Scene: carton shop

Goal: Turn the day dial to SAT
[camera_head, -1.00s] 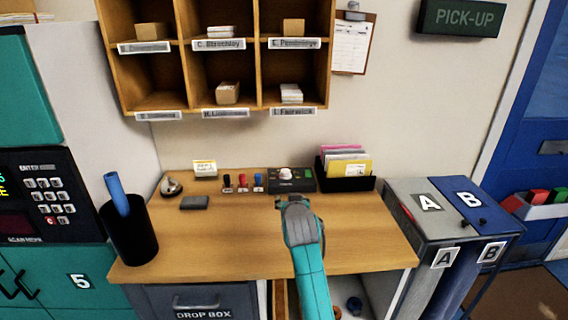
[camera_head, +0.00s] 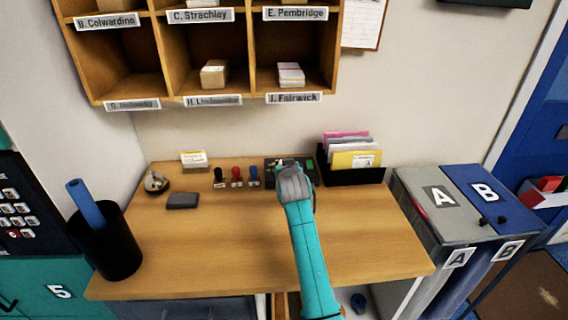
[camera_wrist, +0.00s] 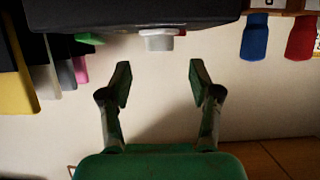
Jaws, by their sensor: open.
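The day dial unit (camera_head: 273,181) is a dark box at the back of the wooden desk. In the head view my gripper and wrist (camera_head: 292,172) cover much of it, its knob included. In the wrist view the dark box (camera_wrist: 115,12) spans the top, with the pale knob (camera_wrist: 158,41) sticking out from it. My gripper (camera_wrist: 160,80) is open and empty. Its fingers point at the knob, one to each side of its line, with a small gap before it. I cannot read the day markings or where the dial points.
Several stamps (camera_head: 237,178) stand just left of the dial, and a black file holder (camera_head: 352,178) with coloured cards stands close on its right. A bell (camera_head: 156,182) and a black cup (camera_head: 108,245) are further left. The desk's middle left is clear. Pigeonholes (camera_head: 164,60) hang above.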

